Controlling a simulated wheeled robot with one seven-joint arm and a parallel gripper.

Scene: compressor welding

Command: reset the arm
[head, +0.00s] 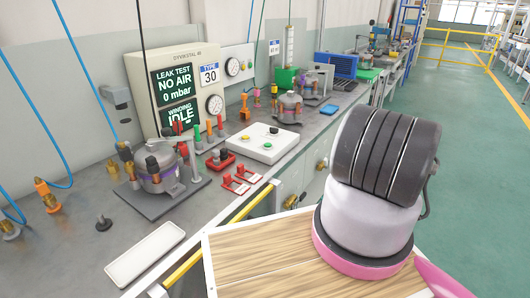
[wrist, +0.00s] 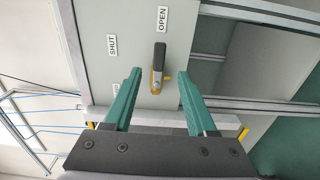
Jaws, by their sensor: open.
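My gripper (wrist: 158,78) shows in the wrist view with its two green fingers spread wide apart. It is open and nothing is held between them. Beyond the fingertips a black lever handle with a yellow base (wrist: 158,65) is mounted on a pale grey panel (wrist: 125,20). The lever appears in the gap between the fingers; I cannot tell how far off it is. A part of my arm (head: 385,160), dark grey and white with a pink ring, stands at the right in the head view. The gripper does not show in the head view.
The grey bench (head: 85,245) carries a leak test panel (head: 175,85), a compressor (head: 158,170), a white button box (head: 265,143), red clamps (head: 235,184) and a white tray (head: 145,253). Blue hoses (head: 35,110) hang at left. The green floor (head: 465,150) at right is clear.

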